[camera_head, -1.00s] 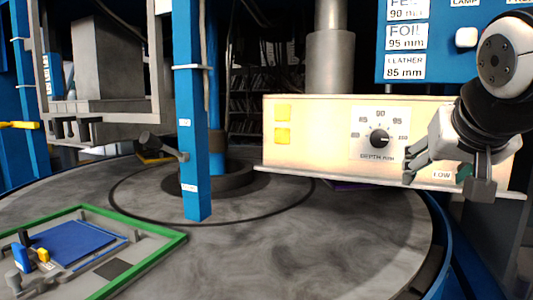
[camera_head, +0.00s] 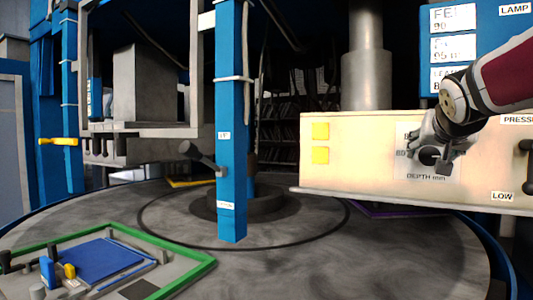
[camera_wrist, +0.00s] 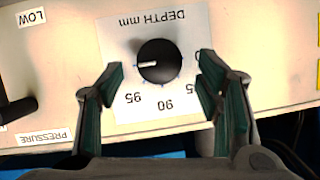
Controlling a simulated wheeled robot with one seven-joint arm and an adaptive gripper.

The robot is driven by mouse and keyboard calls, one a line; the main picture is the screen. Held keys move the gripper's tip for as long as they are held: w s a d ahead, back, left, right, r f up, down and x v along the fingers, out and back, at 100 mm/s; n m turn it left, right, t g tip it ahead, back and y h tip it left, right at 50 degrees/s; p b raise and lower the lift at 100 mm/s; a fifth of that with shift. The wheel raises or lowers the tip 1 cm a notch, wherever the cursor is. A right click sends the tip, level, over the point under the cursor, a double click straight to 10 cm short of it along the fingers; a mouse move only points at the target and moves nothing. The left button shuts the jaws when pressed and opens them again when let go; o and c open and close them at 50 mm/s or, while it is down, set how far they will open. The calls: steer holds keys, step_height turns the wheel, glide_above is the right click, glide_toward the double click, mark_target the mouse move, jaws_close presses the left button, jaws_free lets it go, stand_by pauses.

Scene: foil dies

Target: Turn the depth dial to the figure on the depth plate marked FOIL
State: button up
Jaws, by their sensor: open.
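The depth dial (camera_wrist: 158,62) is a round black knob on a white scale plate (camera_wrist: 130,32), seen upside down in the wrist view. Its white pointer points left there, a little beyond the 95 mark; the figure at that end is hidden by a finger. 90 reads below the knob; the figures at right are partly covered. My gripper (camera_wrist: 161,76) is open, its green-lined fingers on either side of the knob, with gaps. In the head view my gripper (camera_head: 440,152) covers part of the dial. The FOIL row of the depth plate (camera_head: 453,49) is partly legible, with 95.
A blue post (camera_head: 231,150) rises left of the panel. A green-edged tray (camera_head: 185,278) lies at front left.

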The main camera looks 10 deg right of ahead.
mark_target(430, 154)
steer(key=shift+x, duration=2.05)
steer(key=c, duration=1.2)
